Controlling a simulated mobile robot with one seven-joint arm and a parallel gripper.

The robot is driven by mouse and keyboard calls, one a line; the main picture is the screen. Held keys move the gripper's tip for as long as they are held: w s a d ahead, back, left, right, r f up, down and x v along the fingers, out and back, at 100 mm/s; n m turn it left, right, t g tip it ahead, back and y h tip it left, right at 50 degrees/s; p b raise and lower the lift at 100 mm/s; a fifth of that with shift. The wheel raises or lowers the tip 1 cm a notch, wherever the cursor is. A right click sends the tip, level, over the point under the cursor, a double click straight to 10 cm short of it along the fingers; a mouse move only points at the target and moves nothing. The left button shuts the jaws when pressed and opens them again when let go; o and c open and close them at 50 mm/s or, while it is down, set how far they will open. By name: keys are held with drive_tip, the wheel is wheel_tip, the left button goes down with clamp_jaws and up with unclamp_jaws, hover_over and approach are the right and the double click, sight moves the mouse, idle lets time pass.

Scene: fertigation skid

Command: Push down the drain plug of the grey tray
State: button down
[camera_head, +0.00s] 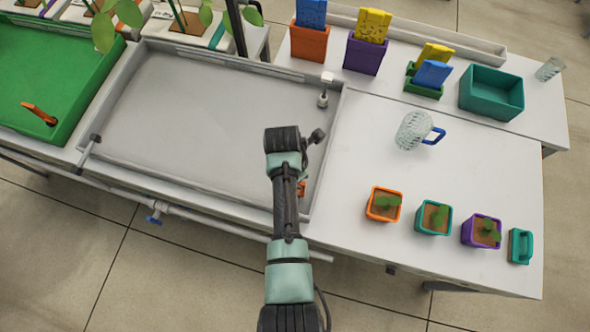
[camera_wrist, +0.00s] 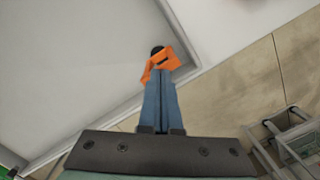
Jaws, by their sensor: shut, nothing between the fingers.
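The grey tray (camera_head: 215,115) is set in the bench in the middle of the head view and looks empty. Its orange drain plug (camera_head: 302,188) shows at the tray's near right corner, partly hidden behind my arm. In the wrist view the orange plug (camera_wrist: 168,60) has an angled handle and a dark part behind it. My gripper (camera_wrist: 160,74) is shut and empty, its two blue fingers side by side. The fingertips overlap the plug's near edge in the wrist view; I cannot tell whether they touch it. My arm mostly hides the gripper in the head view.
A green tray (camera_head: 50,65) with an orange lever (camera_head: 38,113) is at left. A small tap (camera_head: 323,95) stands at the grey tray's far right. A jug (camera_head: 413,130) and several potted seedlings (camera_head: 383,204) are on the bench at right. A pipe with a blue valve (camera_head: 153,218) runs along the front.

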wheel_tip(320, 180, down, 4)
drive_tip(key=b, duration=0.3)
drive_tip(key=shift+f, duration=0.15)
drive_tip(key=shift+s, duration=0.6)
drive_tip(key=shift+w+f, duration=0.15)
drive_tip(key=shift+s+a+r, duration=0.25)
drive_tip(key=s+a+r+p, duration=0.1)
drive_tip(key=a+r, duration=0.2)
drive_tip(key=r, duration=1)
drive_tip(key=shift+s+a, duration=0.2)
drive_tip(key=shift+a, duration=0.05)
